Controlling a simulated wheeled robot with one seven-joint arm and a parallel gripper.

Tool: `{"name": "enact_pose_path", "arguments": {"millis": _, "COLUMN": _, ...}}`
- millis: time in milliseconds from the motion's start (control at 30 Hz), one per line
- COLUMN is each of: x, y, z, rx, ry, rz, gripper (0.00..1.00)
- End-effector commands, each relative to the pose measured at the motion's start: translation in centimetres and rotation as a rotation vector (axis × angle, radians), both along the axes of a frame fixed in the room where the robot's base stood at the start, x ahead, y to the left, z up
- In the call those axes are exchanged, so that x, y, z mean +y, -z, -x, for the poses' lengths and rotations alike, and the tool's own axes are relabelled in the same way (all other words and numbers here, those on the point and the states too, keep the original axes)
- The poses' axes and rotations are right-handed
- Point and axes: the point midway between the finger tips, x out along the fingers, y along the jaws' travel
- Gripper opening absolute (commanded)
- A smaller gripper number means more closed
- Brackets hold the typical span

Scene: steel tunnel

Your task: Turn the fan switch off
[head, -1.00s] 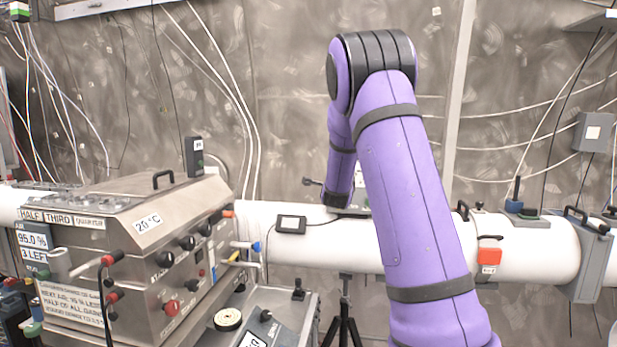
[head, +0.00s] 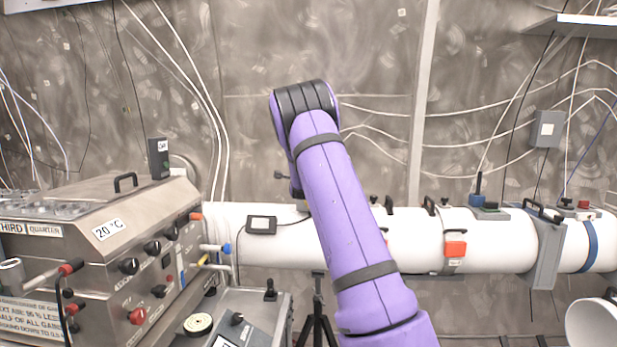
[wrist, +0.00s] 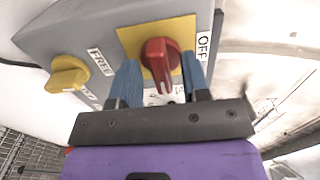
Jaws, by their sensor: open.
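A red rotary knob (wrist: 160,60) on a yellow plate (wrist: 128,38) shows in the wrist view, on the face of a grey box (wrist: 75,35). A white label reading OFF (wrist: 203,45) is right of the plate. The knob's pointer end faces down in the picture. My gripper (wrist: 160,78) is open, with one blue finger on each side of the red knob. I cannot tell whether the fingers touch it. In the head view my purple arm hides the gripper and the knob.
A yellow knob (wrist: 68,75) sits left of the red one. In the head view a steel control box (head: 110,240) with several knobs stands at left. A white pipe (head: 410,240) runs across, with a red-orange block (head: 455,249) on it. A tripod (head: 318,320) stands below.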

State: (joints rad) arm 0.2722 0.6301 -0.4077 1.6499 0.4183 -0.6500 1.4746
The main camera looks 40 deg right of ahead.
Motion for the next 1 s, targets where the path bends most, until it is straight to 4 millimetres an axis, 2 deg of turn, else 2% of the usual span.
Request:
{"name": "enact_pose_path", "arguments": {"millis": 333, "x": -0.33, "y": -0.06, "z": -0.26, "rx": -0.001, "ry": 0.0, "rz": 0.001, "gripper": 0.43}}
{"name": "enact_pose_path", "arguments": {"millis": 367, "x": -0.33, "y": -0.06, "z": -0.26, "rx": -0.001, "ry": 0.0, "rz": 0.001, "gripper": 0.38}}
{"name": "enact_pose_path", "arguments": {"millis": 533, "x": -0.32, "y": -0.05, "z": -0.25, "rx": -0.001, "ry": 0.0, "rz": 0.001, "gripper": 0.0}}
{"name": "enact_pose_path", "arguments": {"millis": 1000, "x": -0.31, "y": -0.02, "z": -0.25, "rx": 0.064, "ry": 0.0, "rz": 0.055, "gripper": 0.0}}
